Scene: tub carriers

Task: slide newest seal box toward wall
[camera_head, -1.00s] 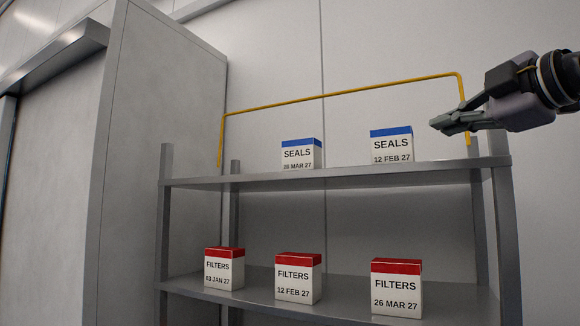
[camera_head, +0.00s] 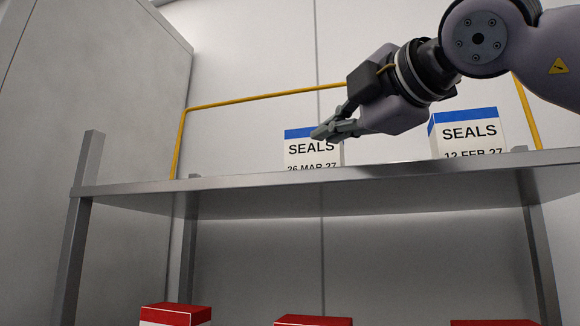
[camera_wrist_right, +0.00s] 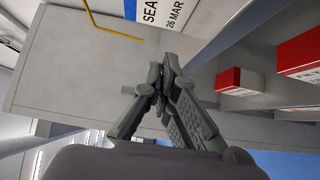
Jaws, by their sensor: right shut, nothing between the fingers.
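The seal box dated 26 MAR 27 (camera_head: 299,156), white with a blue top band, stands upright on the upper shelf (camera_head: 240,188). It also shows at the top of the right wrist view (camera_wrist_right: 160,12). My right gripper (camera_head: 321,132) is shut and empty. Its fingertips overlap the box's upper right part in the head view, in front of it; whether they touch it I cannot tell. The fingers also show in the right wrist view (camera_wrist_right: 163,80). My left gripper is not in view.
A yellow rail (camera_head: 235,101) runs behind the boxes, in front of the pale wall (camera_head: 235,60). Red-topped boxes (camera_head: 175,313) stand on the lower shelf. A grey cabinet (camera_head: 90,90) is at the left. The upper shelf is clear left of the 26 MAR box.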

